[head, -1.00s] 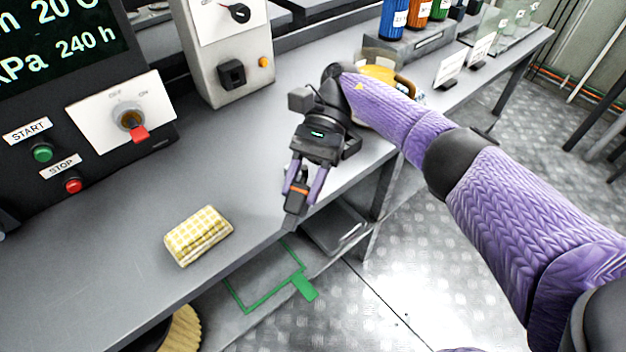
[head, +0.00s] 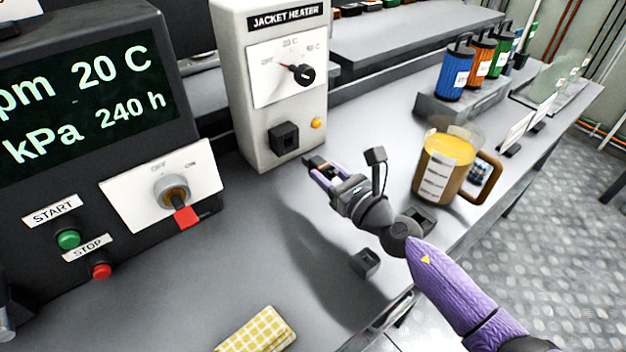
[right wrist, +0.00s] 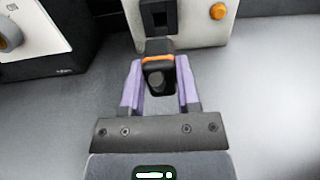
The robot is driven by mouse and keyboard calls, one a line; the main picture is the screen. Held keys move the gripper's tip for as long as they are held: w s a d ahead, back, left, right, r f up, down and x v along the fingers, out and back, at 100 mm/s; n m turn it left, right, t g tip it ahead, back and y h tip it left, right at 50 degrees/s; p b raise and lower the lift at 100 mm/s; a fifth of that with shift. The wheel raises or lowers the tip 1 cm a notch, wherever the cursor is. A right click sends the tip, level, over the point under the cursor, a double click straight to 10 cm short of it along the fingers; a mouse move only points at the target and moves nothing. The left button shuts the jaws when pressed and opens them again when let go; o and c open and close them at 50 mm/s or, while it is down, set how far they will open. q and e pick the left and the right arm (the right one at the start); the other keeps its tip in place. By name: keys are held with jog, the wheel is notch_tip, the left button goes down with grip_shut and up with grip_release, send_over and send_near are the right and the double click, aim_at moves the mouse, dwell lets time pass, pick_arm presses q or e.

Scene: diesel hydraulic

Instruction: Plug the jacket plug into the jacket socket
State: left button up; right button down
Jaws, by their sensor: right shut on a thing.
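The jacket plug (head: 318,162) is a dark block with an orange band. My right gripper (head: 322,168) is shut on it, with a purple finger on either side, above the bench in front of the jacket heater. The right wrist view shows the plug (right wrist: 158,75) between the fingertips. The jacket socket (head: 284,138) is a black square housing low on the heater's white front, left of the plug in the head view. My left gripper is not in view.
The jacket heater (head: 262,115) has a dial and an orange lamp (head: 316,123) beside the socket. A dark control panel (head: 100,200) stands left. An amber jug (head: 445,165) stands right of my arm. A yellow checked cloth (head: 257,330) lies on the front bench; bare bench lies between.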

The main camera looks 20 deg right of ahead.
aim_at(313, 161)
jog(key=shift+s+d+r, duration=0.1)
jog(key=shift+s, duration=0.15)
jog(key=shift+w, duration=0.3)
jog(key=x, duration=0.3)
jog(key=shift+w+a+b, duration=0.3)
jog(key=shift+w+b, duration=0.05)
jog(key=shift+b, duration=0.05)
jog(key=shift+w+a, duration=0.1)
jog(key=shift+w, duration=0.15)
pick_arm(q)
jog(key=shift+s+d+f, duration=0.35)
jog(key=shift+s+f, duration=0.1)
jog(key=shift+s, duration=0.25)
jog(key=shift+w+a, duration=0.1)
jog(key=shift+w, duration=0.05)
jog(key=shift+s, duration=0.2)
